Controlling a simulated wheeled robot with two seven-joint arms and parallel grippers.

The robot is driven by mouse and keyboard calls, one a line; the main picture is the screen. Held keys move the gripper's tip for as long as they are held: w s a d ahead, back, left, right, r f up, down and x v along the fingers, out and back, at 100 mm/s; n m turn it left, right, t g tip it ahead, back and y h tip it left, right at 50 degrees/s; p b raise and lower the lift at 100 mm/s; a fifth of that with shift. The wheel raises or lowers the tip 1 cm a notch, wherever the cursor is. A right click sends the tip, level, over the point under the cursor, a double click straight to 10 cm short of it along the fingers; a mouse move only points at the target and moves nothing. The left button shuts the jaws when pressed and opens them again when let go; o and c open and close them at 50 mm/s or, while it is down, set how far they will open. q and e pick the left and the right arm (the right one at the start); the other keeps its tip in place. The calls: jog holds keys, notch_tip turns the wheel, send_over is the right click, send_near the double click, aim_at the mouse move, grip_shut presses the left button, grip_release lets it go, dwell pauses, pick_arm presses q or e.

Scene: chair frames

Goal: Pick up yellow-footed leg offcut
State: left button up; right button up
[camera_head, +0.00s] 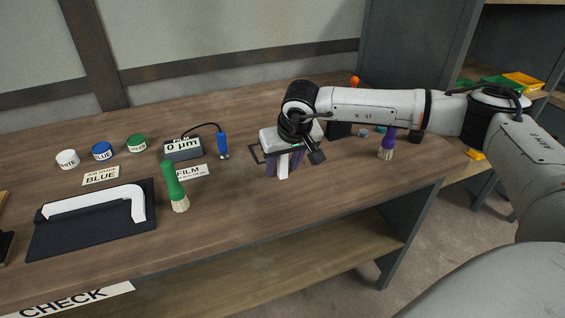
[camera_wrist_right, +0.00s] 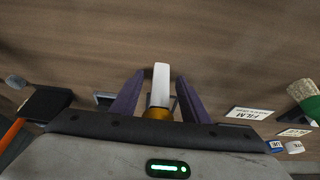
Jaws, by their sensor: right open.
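The yellow-footed leg offcut is a short white bar (camera_wrist_right: 161,82) with a yellow foot (camera_wrist_right: 157,113) in the right wrist view. In the head view its white part (camera_head: 284,167) shows below my right gripper (camera_head: 285,168), and the yellow foot is hidden. My right gripper is open. In the right wrist view its two purple fingers (camera_wrist_right: 158,97) stand on either side of the offcut, with gaps that show between them and it. My left gripper is in neither view.
A green brush (camera_head: 174,187), a film gauge (camera_head: 183,148) and a FILM card (camera_head: 192,172) stand left of my right gripper. A purple brush (camera_head: 387,146) stands to its right. A white bent frame piece (camera_head: 95,201) lies on a dark mat (camera_head: 90,236).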

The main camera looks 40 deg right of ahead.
jog(key=c, duration=1)
grip_shut()
jog(key=shift+r, duration=0.15)
